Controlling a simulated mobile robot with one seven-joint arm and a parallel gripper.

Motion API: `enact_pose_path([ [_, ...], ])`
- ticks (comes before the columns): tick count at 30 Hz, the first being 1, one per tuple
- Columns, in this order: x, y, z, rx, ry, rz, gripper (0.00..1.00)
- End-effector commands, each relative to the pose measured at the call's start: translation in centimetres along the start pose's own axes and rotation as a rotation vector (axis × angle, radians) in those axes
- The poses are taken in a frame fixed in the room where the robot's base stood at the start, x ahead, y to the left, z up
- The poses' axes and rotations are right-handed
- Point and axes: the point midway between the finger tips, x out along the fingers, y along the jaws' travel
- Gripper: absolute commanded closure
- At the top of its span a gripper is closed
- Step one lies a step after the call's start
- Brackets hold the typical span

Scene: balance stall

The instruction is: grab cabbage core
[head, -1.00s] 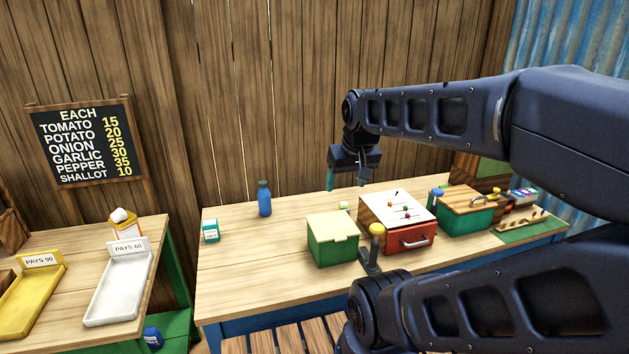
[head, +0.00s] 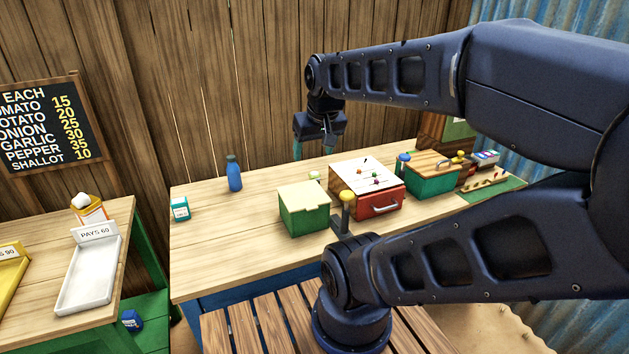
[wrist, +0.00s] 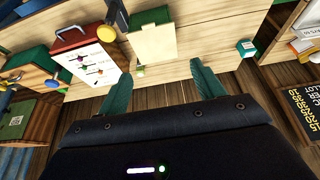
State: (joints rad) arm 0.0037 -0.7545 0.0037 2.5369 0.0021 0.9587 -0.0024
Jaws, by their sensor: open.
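A small pale green piece (head: 314,175), which looks like the cabbage core, sits on the wooden table just behind the green box. It also shows in the wrist view (wrist: 140,70) near the tip of the left finger. It is too small for me to make out its shape. My gripper (head: 314,149) hangs above the back of the table, over the area of the piece. In the wrist view my gripper (wrist: 161,67) has its teal fingers spread apart, with nothing between them.
A green box with a cream lid (head: 304,208) stands in front of the piece. A blue bottle (head: 234,175) stands left. The table's left part is mostly clear.

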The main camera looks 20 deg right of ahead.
Motion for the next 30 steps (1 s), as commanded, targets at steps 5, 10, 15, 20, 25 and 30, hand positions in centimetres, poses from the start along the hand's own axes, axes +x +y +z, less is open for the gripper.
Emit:
enact_pose_path([
  [5, 0.0, 0.0, 0.0, 0.0, 0.0, 0.0, 0.33],
  [10, 0.0, 0.0, 0.0, 0.0, 0.0, 0.0, 0.33],
  [15, 0.0, 0.0, 0.0, 0.0, 0.0, 0.0, 0.36],
  [20, 0.0, 0.0, 0.0, 0.0, 0.0, 0.0, 0.36],
  [25, 0.2, 0.2, -0.6, -0.026, -0.006, 0.01, 0.36],
  [30, 1.5, 1.2, -3.1, -0.157, -0.036, 0.055, 0.36],
])
